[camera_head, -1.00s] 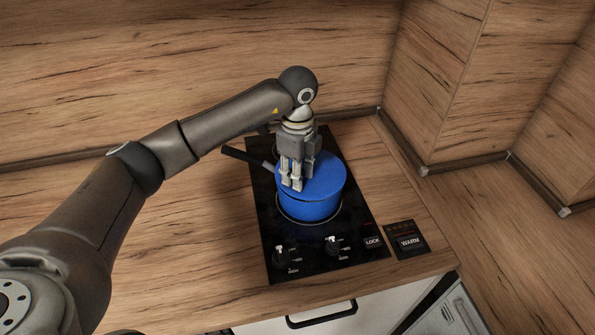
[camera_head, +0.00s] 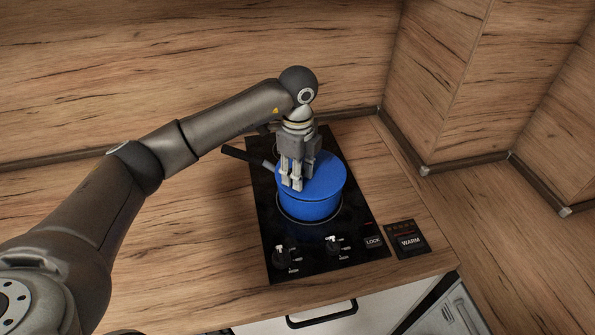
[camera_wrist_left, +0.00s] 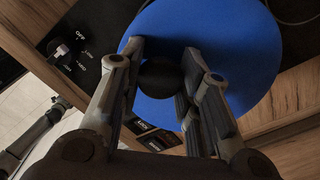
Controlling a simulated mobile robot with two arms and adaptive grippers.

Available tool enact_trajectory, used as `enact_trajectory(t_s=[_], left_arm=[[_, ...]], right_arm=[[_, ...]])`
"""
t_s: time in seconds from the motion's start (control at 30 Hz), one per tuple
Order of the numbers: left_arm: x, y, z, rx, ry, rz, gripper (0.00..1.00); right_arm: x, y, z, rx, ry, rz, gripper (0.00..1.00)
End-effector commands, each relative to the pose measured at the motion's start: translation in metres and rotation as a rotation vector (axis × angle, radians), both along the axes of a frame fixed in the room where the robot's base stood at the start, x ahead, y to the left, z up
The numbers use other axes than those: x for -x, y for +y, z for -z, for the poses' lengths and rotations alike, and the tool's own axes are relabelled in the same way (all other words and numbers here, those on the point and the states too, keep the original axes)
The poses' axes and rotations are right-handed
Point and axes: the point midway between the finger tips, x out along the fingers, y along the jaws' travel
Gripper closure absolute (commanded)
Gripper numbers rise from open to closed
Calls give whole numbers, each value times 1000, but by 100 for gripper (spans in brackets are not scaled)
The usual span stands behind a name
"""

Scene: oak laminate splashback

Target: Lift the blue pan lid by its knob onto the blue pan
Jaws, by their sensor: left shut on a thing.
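The blue pan (camera_head: 309,209) stands on the black hob, its dark handle (camera_head: 243,155) pointing to the back left. The blue lid (camera_head: 328,176) lies over the pan's top, looking level and in line with the rim, with no clear gap at the front. My left gripper (camera_head: 293,186) is above the lid, pointing down. In the left wrist view its fingers (camera_wrist_left: 160,85) are around the dark round knob (camera_wrist_left: 160,76), shut on it. In the head view the fingers hide the knob.
The black hob (camera_head: 349,230) has two knobs at its front and a WARM panel (camera_head: 409,241) beside it. Wooden walls stand behind and to the right. The wooden counter (camera_head: 200,240) left of the hob is clear. A white drawer with a dark handle (camera_head: 322,314) is below.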

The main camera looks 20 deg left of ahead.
Motion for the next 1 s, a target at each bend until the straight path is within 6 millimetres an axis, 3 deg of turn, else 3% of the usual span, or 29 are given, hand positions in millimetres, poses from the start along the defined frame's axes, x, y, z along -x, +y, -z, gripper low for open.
enact_trajectory(t_s=[1.0], left_arm=[[0,0,6,0,-1,0,98]], right_arm=[[0,-1,5,2,0,-1,8]])
